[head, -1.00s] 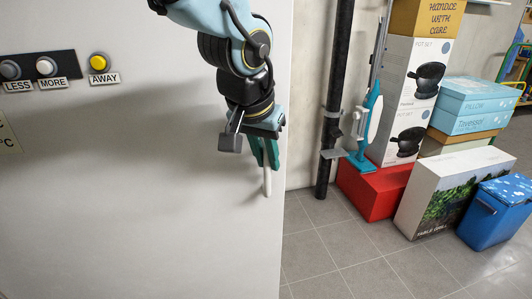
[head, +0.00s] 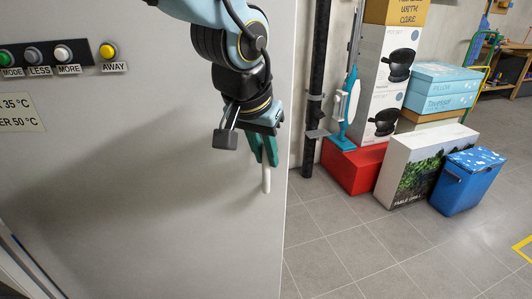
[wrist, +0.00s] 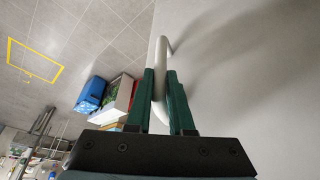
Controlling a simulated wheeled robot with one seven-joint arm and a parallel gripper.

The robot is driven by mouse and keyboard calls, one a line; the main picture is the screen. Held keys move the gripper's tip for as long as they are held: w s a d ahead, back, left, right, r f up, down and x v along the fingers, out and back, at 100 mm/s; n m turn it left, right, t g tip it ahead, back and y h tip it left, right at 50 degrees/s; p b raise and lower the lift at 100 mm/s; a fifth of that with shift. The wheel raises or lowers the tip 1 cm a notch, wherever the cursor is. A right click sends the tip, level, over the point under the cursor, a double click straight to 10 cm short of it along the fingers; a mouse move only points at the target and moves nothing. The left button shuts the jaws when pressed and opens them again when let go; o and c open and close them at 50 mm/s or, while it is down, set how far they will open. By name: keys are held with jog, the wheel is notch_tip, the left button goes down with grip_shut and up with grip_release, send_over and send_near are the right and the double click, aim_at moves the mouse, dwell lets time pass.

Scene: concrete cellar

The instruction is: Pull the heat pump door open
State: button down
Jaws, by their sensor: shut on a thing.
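The heat pump door (head: 150,170) is a large pale grey panel filling the left half of the head view. Its white handle (head: 266,178) stands near the door's right edge, and its lower end shows below my gripper. My gripper (head: 264,150) has green fingers, shut on the handle. In the wrist view the handle (wrist: 162,62) passes between the two green fingers (wrist: 167,105), and its curved end meets the door face (wrist: 245,60). A dark gap shows at the door's lower left in the head view. I cannot tell how far the door stands open.
Labelled buttons (head: 62,53) and a temperature sign (head: 20,113) are on the door. To the right, a black pipe (head: 318,90), a red box (head: 353,168), a table grill box (head: 425,165) and a blue cooler (head: 467,182) stand by the wall. The tiled floor (head: 360,245) in front is clear.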

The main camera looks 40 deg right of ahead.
aim_at(189, 126)
jog(key=shift+d+r, duration=0.1)
jog(key=shift+d, duration=0.05)
jog(key=c, duration=0.8)
grip_release()
jog(key=v, duration=1)
jog(key=shift+a+r, duration=0.2)
jog(key=shift+r, duration=0.15)
